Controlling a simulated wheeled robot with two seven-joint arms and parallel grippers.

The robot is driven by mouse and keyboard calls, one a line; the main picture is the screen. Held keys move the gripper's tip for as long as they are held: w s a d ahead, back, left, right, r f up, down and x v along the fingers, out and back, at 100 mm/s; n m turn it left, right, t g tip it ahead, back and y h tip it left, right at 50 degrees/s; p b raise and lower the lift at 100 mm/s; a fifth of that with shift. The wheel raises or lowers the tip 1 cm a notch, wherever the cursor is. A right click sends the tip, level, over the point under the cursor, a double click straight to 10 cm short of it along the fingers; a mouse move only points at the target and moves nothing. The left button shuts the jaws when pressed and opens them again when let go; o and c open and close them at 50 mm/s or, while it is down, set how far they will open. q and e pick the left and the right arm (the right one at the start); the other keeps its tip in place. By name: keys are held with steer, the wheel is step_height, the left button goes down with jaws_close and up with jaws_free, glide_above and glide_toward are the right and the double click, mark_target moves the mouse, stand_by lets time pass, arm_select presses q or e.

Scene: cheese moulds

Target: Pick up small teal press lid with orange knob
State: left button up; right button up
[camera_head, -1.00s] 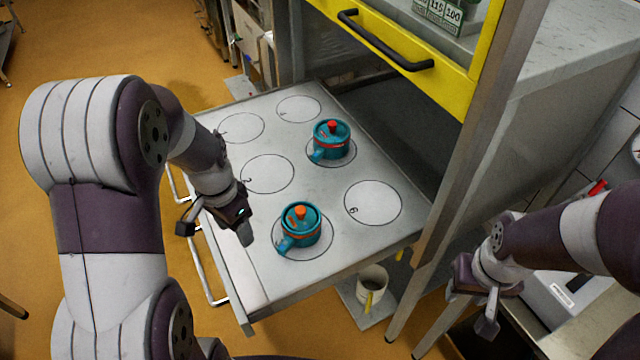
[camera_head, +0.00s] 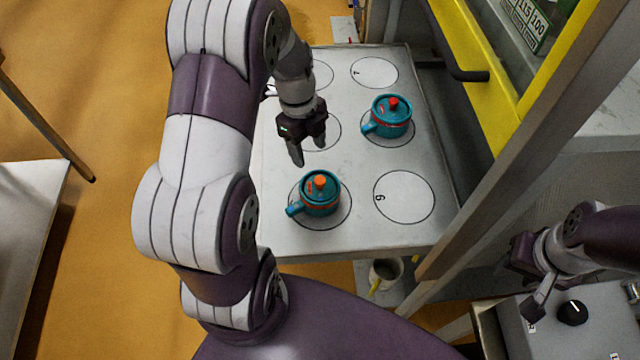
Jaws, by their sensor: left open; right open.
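The small teal press lid with an orange knob (camera_head: 320,183) sits on top of a teal mould (camera_head: 318,204) with an orange band. That mould stands in a marked circle near the front of the steel shelf (camera_head: 390,238). A second teal mould with a red-knobbed lid (camera_head: 393,104) stands farther back and to the right. My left gripper (camera_head: 309,158) is open and empty, with its fingers pointing down behind and slightly left of the orange knob, apart from it. My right gripper (camera_head: 532,285) is open and empty at the right, away from the shelf.
Other marked circles on the shelf are bare, including one labelled 6 (camera_head: 404,197). A yellow-framed cabinet door with a black handle (camera_head: 470,75) stands to the right. A white mug (camera_head: 386,272) is below the front edge. A device with a black knob (camera_head: 573,312) is at lower right.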

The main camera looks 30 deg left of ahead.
arm_select(q)
glide_above(320, 179)
steer(key=a, duration=0.1)
step_height(320, 179, down, 5)
steer(key=shift+w+a+r+p, duration=0.15)
steer(key=shift+p, duration=0.2)
steer(key=f, duration=0.1)
steer(key=f+p, duration=0.1)
steer(key=f, duration=0.1)
steer(key=d+f+p, duration=0.1)
steer(key=f, duration=0.1)
steer(key=shift+s, duration=0.3)
steer(key=shift+w+d+f, duration=0.1)
steer(key=shift+w+f, duration=0.05)
jaws_close()
arm_select(e)
steer(key=r, duration=0.3)
steer(key=shift+w+d, duration=0.2)
steer(key=shift+w, duration=0.05)
